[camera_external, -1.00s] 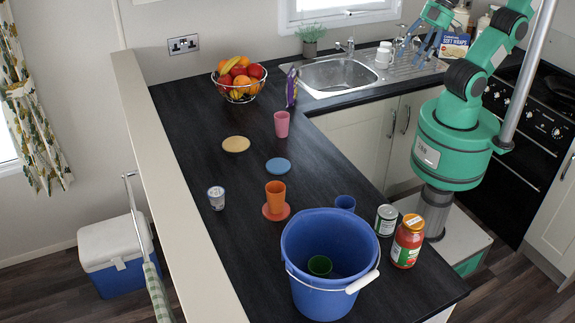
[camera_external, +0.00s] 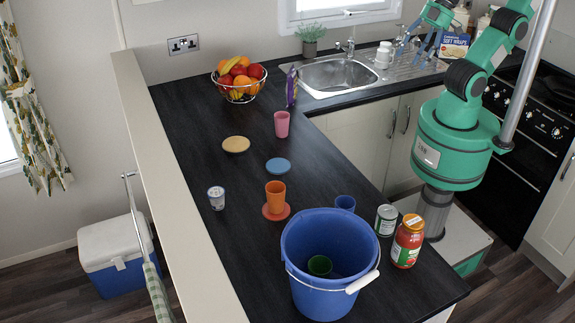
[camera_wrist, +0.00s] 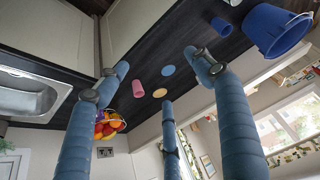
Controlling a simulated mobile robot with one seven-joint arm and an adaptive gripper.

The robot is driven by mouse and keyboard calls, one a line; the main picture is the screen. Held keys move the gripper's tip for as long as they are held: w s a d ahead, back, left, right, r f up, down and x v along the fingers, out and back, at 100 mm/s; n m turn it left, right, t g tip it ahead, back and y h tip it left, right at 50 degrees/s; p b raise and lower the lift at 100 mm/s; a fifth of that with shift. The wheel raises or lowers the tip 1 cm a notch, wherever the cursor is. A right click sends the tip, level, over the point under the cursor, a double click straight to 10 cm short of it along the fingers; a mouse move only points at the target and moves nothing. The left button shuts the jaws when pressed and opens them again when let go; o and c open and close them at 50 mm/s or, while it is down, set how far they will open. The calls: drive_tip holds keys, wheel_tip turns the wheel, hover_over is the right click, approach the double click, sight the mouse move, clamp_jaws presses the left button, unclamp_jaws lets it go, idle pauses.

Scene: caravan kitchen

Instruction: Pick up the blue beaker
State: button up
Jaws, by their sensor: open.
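The blue beaker (camera_external: 345,203) stands on the dark worktop, just behind the big blue bucket (camera_external: 320,290), whose rim is close to it in the external view. In the wrist view the blue beaker (camera_wrist: 222,27) appears at the top, beside the bucket (camera_wrist: 268,30). My gripper (camera_external: 416,45) is raised over the sink drainer at the back right, far from the beaker. Its blue-grey fingers are spread open and empty; they also show in the wrist view (camera_wrist: 158,80).
An orange beaker (camera_external: 276,193) stands on a red coaster, a pink beaker (camera_external: 282,124) further back. A green beaker (camera_external: 319,265) is inside the bucket. A can (camera_external: 386,220) and red jar (camera_external: 407,241) stand right of the blue beaker. A fruit bowl (camera_external: 239,95) is at the back.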

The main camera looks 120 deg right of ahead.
drive_tip(key=n+g+p, duration=0.3)
drive_tip(key=n+g, duration=0.3)
drive_tip(key=n, duration=2)
hover_over(345, 204)
drive_tip(key=w+a, duration=0.1)
drive_tip(key=a, duration=0.1)
wheel_tip(345, 204, down, 23)
drive_tip(key=shift+w+r, duration=0.15)
drive_tip(key=shift+w, duration=0.05)
drive_tip(key=shift+d, duration=0.1)
drive_tip(key=shift+f+b, duration=0.3)
drive_tip(key=shift+f, duration=4)
